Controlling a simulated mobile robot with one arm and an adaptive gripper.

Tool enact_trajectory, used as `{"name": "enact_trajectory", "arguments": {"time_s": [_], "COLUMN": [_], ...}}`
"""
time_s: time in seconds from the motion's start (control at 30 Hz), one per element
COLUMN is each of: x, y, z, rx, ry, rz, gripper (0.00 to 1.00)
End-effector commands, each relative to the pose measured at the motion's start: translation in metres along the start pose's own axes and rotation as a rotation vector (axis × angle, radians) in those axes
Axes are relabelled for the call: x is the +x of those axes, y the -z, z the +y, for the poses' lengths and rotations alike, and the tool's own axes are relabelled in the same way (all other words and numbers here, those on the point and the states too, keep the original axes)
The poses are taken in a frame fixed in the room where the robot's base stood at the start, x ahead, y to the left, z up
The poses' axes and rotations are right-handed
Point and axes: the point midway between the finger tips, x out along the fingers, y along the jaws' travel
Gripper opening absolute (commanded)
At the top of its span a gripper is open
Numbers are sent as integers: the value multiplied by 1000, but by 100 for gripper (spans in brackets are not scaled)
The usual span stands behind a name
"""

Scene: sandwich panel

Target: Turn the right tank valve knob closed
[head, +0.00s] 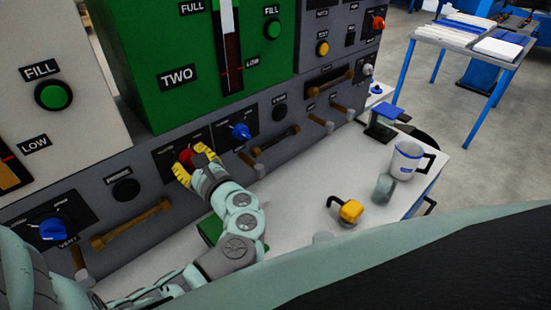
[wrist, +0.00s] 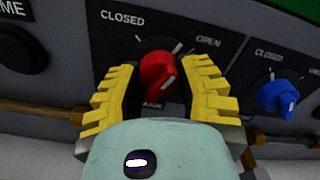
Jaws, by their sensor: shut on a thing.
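A red knob (head: 187,156) sits on the grey panel below the green tank unit marked TWO. In the wrist view the red knob (wrist: 157,72) has CLOSED printed at its upper left and OPEN at its upper right. A pale mark shows on its front, to the lower right; I cannot tell its exact setting. The label under the knob is partly hidden. My gripper (head: 193,161) is at the panel, with its yellow fingers (wrist: 162,68) on both sides of the red knob, shut on it.
A blue knob (head: 240,131) is close to the right of my gripper, and another blue knob (head: 54,229) is at far left. Brown handles (head: 132,223) run below the panel. A mug (head: 407,160) and a yellow-headed part (head: 350,210) stand on the white bench.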

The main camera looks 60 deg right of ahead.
Motion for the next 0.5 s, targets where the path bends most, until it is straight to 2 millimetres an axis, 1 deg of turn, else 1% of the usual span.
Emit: {"name": "enact_trajectory", "arguments": {"time_s": [0.03,0.5], "x": [1,0], "y": [7,8], "z": [4,3], "rx": [-45,-495], "ry": [-4,-4], "rz": [4,6], "gripper": [0,0]}}
